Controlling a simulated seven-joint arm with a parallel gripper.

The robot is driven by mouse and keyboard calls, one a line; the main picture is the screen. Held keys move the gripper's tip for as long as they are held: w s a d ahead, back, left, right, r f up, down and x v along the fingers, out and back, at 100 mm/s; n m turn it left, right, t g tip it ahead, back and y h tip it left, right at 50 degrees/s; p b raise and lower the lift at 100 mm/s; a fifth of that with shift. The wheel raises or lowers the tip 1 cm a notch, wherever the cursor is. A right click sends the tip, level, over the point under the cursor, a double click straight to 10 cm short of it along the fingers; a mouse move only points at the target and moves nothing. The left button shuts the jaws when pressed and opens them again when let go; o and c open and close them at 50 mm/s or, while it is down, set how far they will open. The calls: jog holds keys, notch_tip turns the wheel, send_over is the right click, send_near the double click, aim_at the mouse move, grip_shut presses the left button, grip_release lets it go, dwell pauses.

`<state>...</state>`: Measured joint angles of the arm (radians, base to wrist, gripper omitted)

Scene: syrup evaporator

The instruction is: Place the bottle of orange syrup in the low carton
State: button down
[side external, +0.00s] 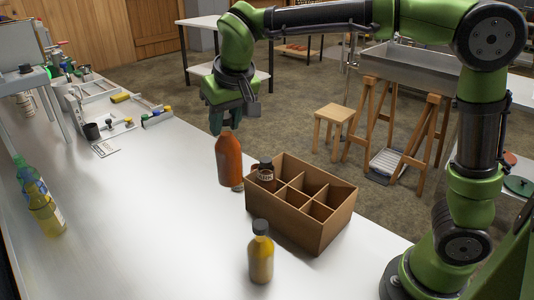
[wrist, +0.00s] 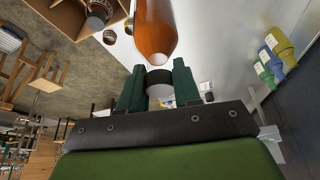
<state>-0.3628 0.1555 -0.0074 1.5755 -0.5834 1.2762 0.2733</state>
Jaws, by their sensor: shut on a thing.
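The bottle of orange syrup (side external: 229,160) hangs roughly upright under my gripper (side external: 217,122), left of the low carton in the side view. In the wrist view, the fingers of my gripper (wrist: 158,78) are shut on its dark-capped neck, and the orange body (wrist: 155,28) extends away from them. The low brown carton (side external: 285,220) has several compartments. A dark bottle (side external: 266,172) stands in its far-left compartment; other compartments look empty. The carton's edge shows at upper left in the wrist view (wrist: 62,18). The held bottle's clearance above the table is hard to judge.
A yellow bottle (side external: 260,255) stands in front of the carton. Several coloured bottles (side external: 42,205) line the left edge. A rack with small parts (side external: 120,110) is farther back. The white table's middle is clear.

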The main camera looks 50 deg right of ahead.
jog(key=s+d+r+m+g+h, duration=0.1)
jog(key=s+d+m+g+h, duration=0.1)
jog(key=s+d+m, duration=0.5)
jog(key=s+d+r+m+g+h, duration=0.15)
jog(key=s+d+m, duration=0.25)
jog(key=s+m, duration=0.55)
notch_tip(320, 180, down, 18)
jog(key=shift+s+a+r+n+g, duration=0.25)
jog(key=shift+s+n+g, duration=0.1)
jog(key=shift+g, duration=0.1)
jog(key=shift+f, duration=0.15)
jog(key=c, duration=0.8)
grip_release()
